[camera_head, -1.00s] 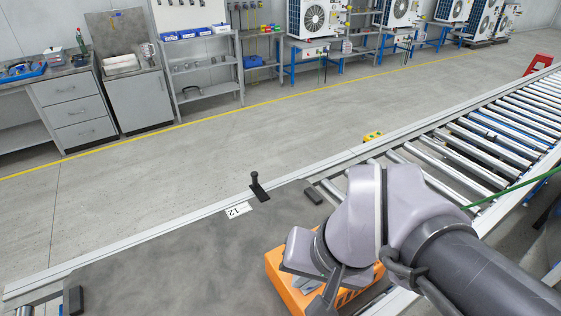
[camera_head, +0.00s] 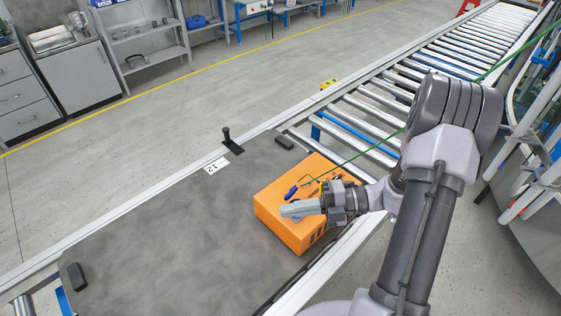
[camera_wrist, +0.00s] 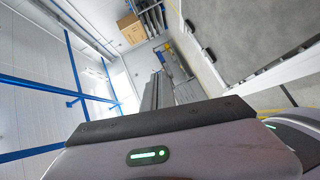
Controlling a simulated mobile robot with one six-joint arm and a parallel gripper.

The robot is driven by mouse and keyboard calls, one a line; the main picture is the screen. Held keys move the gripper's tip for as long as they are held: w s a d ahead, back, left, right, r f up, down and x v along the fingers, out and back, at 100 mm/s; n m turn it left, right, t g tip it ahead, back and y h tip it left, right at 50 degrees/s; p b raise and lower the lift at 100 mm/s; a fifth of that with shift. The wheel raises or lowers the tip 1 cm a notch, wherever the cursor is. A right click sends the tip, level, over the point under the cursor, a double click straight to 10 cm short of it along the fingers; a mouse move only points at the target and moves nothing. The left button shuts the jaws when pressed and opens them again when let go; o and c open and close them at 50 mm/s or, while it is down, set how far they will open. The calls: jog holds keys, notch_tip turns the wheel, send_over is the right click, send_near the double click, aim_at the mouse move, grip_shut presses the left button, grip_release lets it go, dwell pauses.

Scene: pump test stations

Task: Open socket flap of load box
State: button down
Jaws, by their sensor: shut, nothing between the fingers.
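An orange box (camera_head: 275,222), which I take for the load box, sits on the grey plate (camera_head: 160,235) by the rollers in the head view. Dark slots show in its right side. A blue-handled piece and thin green and red parts show on its top. I cannot make out a socket flap. My gripper (camera_head: 285,211) is shut and empty, reaching in from the right with its fingers pointing left over the box's top. It covers part of the box; whether it touches is unclear. The wrist view shows my gripper's body close up and no box.
A roller conveyor (camera_head: 370,115) runs to the upper right. A black upright peg (camera_head: 228,137) and a label (camera_head: 216,165) marked 12 are at the plate's far edge. Black stops (camera_head: 77,277) stand at its corners. The plate's left part is clear.

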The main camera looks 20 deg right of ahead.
jog(key=d+f+m+t+h, duration=0.3)
jog(key=d+f+m+t, duration=0.65)
jog(key=m, duration=0.65)
jog(key=m+t+h, duration=0.4)
jog(key=m+h, duration=0.1)
jog(key=m, duration=0.4)
send_near(294, 187)
jog(key=b+x, duration=0.1)
jog(key=x, duration=0.5)
jog(key=shift+w+a+f, duration=0.1)
jog(key=shift+w+a, duration=0.1)
jog(key=shift+w, duration=0.2)
jog(key=p, duration=0.1)
jog(key=r+g+p, duration=0.1)
jog(key=p, duration=0.1)
jog(key=shift+w+a+r, duration=0.15)
jog(key=shift+w+r, duration=0.15)
jog(key=shift+w, duration=0.1)
jog(key=shift+w+r+g+h+p, duration=0.1)
jog(key=shift+w+g+h+p, duration=0.05)
jog(key=shift+g+h+p, duration=0.25)
jog(key=shift+w+a+f, duration=0.15)
jog(key=shift+w+a, duration=0.1)
jog(key=shift+w, duration=0.3)
jog(key=shift+w+a+f, duration=0.15)
jog(key=shift+w+a, duration=0.05)
jog(key=shift+w, duration=0.4)
jog(key=shift+s+d+r, duration=0.1)
jog(key=shift+s, duration=0.15)
